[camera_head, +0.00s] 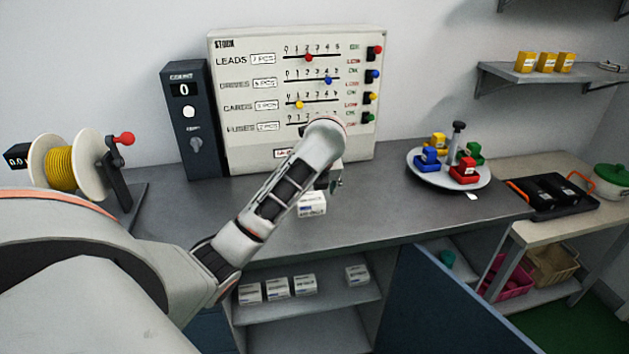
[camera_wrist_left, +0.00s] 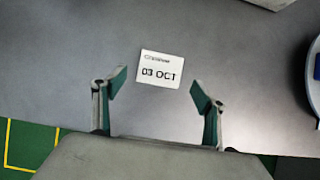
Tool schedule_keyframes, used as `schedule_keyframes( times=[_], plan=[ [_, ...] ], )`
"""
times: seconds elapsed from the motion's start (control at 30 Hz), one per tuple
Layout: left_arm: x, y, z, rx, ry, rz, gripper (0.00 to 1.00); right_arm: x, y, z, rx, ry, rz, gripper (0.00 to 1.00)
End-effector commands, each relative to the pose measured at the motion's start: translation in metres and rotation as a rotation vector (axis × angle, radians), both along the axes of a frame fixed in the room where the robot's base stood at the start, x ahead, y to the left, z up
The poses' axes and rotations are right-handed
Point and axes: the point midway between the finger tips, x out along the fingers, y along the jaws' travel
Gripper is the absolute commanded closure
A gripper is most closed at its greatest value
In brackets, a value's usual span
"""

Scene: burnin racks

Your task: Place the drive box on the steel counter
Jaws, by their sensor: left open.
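A white drive box (camera_head: 312,204) with a printed label stands on the steel counter (camera_head: 400,212), near its front edge. My left gripper (camera_head: 331,182) is just above and behind it in the head view, partly hidden by my own wrist. In the left wrist view, the box's white face marked "03 OCT" (camera_wrist_left: 160,69) lies just beyond and between the two green-padded fingertips of the left gripper (camera_wrist_left: 159,89). The fingers are spread, with a gap on both sides of the box, and hold nothing. My right gripper is not in view.
Several similar white boxes (camera_head: 277,286) stand on the shelf below the counter. A stock panel (camera_head: 260,105), a count unit (camera_head: 186,120) and a cable spool (camera_head: 60,168) stand behind and left. A round tray (camera_head: 482,184) with coloured blocks stands right. A blue door (camera_head: 440,300) hangs open below.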

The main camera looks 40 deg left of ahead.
Motion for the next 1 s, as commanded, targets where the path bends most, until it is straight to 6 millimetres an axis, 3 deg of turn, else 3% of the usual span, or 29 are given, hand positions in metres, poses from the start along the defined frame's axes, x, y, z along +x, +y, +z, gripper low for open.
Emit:
schedule_keyframes(
  times=[0.3,1.0],
  plan=[
    [-0.006,-0.015,0.030,-0.004,-0.016,-0.005,0.28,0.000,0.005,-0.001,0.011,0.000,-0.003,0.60],
    [-0.022,-0.026,0.059,-0.001,0.000,0.000,0.28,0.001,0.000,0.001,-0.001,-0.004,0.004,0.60]
  ],
)
